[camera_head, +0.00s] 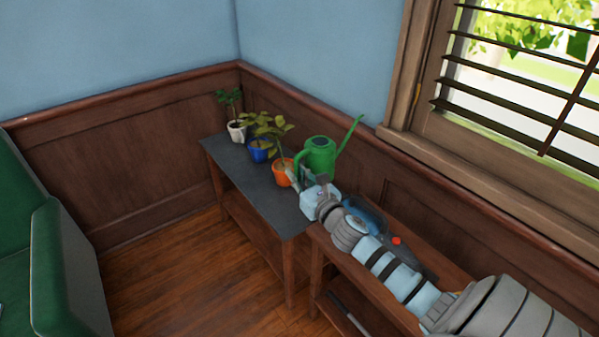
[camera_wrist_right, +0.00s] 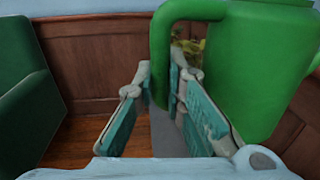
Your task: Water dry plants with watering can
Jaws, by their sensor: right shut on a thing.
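The green watering can (camera_head: 321,154) is upright at the right end of the dark-topped table, its spout pointing up and right. My right gripper (camera_head: 298,176) is shut on its handle; the wrist view shows the handle (camera_wrist_right: 162,60) between the fingers, with the can body (camera_wrist_right: 262,65) to the right. In a row on the table stand a plant in a white pot (camera_head: 236,131), one in a blue pot (camera_head: 259,150) and one in an orange pot (camera_head: 283,173). The leaves of the blue-pot and orange-pot plants look yellowish. My left gripper is out of view.
The dark tabletop (camera_head: 228,161) is clear along its front. A lower wooden shelf unit (camera_head: 433,262) runs to the right under my right arm. A wood-panelled wall and window (camera_head: 520,75) stand behind. A green sofa (camera_head: 65,270) is at the left, with bare floor between.

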